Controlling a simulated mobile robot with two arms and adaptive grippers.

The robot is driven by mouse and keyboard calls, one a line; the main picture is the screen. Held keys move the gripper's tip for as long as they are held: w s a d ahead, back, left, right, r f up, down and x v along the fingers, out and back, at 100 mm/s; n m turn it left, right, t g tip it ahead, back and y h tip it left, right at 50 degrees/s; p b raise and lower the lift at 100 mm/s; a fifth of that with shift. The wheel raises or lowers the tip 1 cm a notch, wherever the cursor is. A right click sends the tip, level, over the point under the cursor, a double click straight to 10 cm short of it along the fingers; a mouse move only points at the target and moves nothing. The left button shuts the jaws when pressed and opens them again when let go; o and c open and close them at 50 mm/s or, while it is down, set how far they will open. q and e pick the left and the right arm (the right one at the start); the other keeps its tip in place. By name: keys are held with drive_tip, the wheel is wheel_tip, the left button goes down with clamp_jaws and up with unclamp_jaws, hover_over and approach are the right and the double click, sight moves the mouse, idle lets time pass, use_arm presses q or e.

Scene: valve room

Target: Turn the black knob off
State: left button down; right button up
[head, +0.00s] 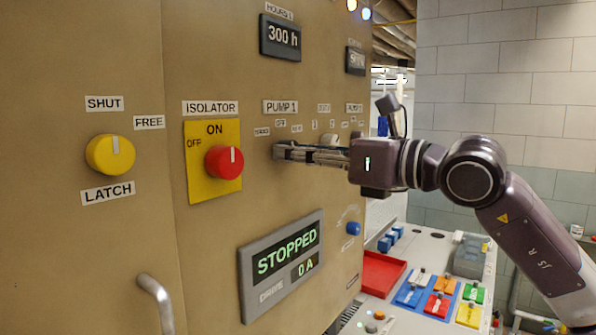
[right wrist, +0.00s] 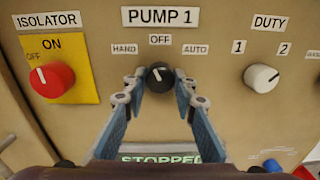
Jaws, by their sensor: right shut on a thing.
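The black knob (right wrist: 159,77) sits under the PUMP 1 label in the right wrist view, with HAND, OFF and AUTO marks around it. Its pale pointer line seems to lean to the upper left, near OFF, but it is small. My right gripper (right wrist: 158,88) is shut on the knob, one blue-grey finger on each side. In the head view my right gripper (head: 280,152) reaches the panel from the right, and its fingers hide the knob. My left gripper is not in view.
A red isolator knob (head: 224,162) on a yellow plate and a yellow latch knob (head: 110,155) are left of the gripper. A white DUTY knob (right wrist: 261,78) is to its right. A display (head: 282,262) below reads STOPPED. A handle (head: 155,303) sticks out at lower left.

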drive_tip(key=shift+r+m+b, duration=0.1)
drive_tip(key=shift+m+b, duration=1.5)
drive_tip(key=shift+m, duration=0.7)
drive_tip(key=shift+r, duration=0.1)
drive_tip(key=o, duration=1.2)
drive_tip(key=shift+c, duration=0.2)
drive_tip(key=v, duration=1.2)
